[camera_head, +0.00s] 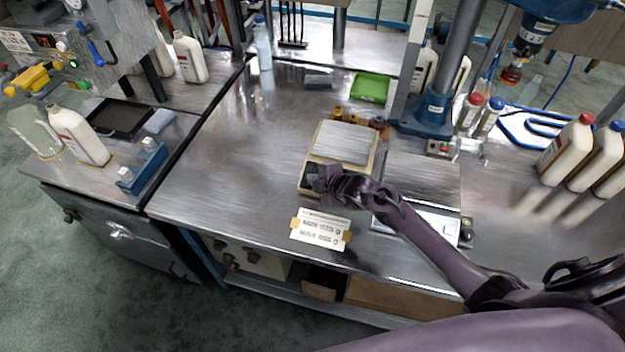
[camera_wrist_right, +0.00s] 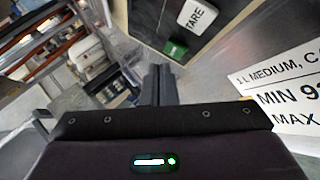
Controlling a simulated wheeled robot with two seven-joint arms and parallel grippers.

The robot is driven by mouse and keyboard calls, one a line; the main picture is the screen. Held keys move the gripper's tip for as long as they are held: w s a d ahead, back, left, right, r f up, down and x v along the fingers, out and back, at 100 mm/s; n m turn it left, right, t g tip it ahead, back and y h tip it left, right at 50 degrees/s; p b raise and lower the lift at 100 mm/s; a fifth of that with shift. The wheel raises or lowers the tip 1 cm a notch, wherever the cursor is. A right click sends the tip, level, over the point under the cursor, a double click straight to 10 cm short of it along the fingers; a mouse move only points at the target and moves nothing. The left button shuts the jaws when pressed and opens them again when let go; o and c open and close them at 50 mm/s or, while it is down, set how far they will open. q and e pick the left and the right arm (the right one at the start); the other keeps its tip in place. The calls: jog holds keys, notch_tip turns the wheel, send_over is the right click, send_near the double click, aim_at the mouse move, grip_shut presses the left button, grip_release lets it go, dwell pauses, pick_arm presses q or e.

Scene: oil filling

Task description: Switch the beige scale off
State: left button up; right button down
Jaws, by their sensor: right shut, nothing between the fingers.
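The beige scale (camera_head: 314,158) stands on the steel bench near the middle of the head view, with a bare metal weighing plate (camera_head: 345,142) on top. My right gripper (camera_head: 325,178) is at its front face, over the dark panel. In the right wrist view the shut fingers (camera_wrist_right: 160,84) are empty and point at the scale's front. A white TARE button (camera_wrist_right: 197,16) and a small green button (camera_wrist_right: 175,48) show on that panel, the green one just beyond the fingertips. I cannot tell whether the fingers touch it. My left gripper is out of view.
A white label card (camera_head: 321,229) lies on the bench in front of the scale. A blue-based column stand (camera_head: 428,115) is behind to the right. A green tray (camera_head: 370,88) lies at the back. White bottles (camera_head: 568,145) stand at the right. The bench left of the scale is clear.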

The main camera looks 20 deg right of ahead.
jog(key=shift+s+r+p, duration=0.1)
jog(key=shift+r+p, duration=0.5)
jog(key=shift+p, duration=0.1)
jog(key=r+p, duration=0.1)
jog(key=s+r+p, duration=0.1)
jog(key=a+r+p, duration=0.1)
jog(key=shift+s+r, duration=0.15)
jog(key=shift+r, duration=0.05)
